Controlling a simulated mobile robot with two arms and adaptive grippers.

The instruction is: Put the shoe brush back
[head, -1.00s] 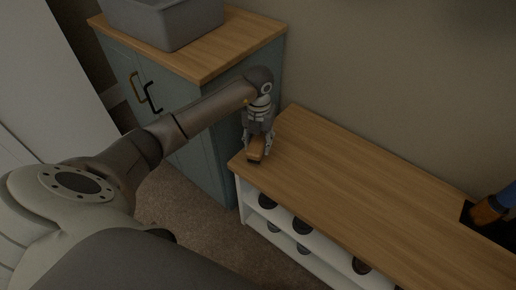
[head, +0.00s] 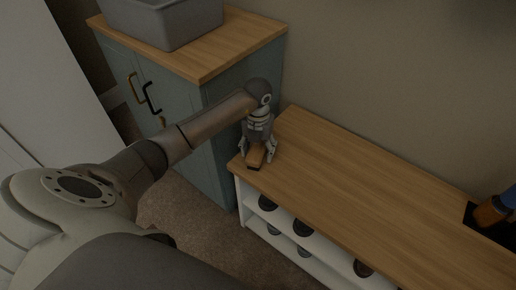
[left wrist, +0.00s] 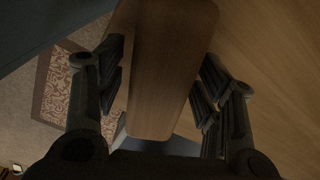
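The shoe brush (head: 256,157), with a smooth wooden back, sits at the left end of the wooden bench top (head: 330,185), near its front corner. In the left wrist view the brush (left wrist: 168,70) fills the middle, lying between the finger pads. My left gripper (head: 258,154) is over the brush, its fingers spread on either side of it. In the left wrist view both pads (left wrist: 163,88) stand apart from the brush's sides, with narrow gaps. The bristles are hidden underneath. My right gripper is not in view.
A blue-grey cabinet (head: 222,135) with a grey bin (head: 175,25) on top stands left of the bench. Shoes (head: 303,227) sit on the shelves below. A black tray (head: 490,228) with an orange-and-blue item (head: 490,212) lies at the far right. The bench's middle is clear.

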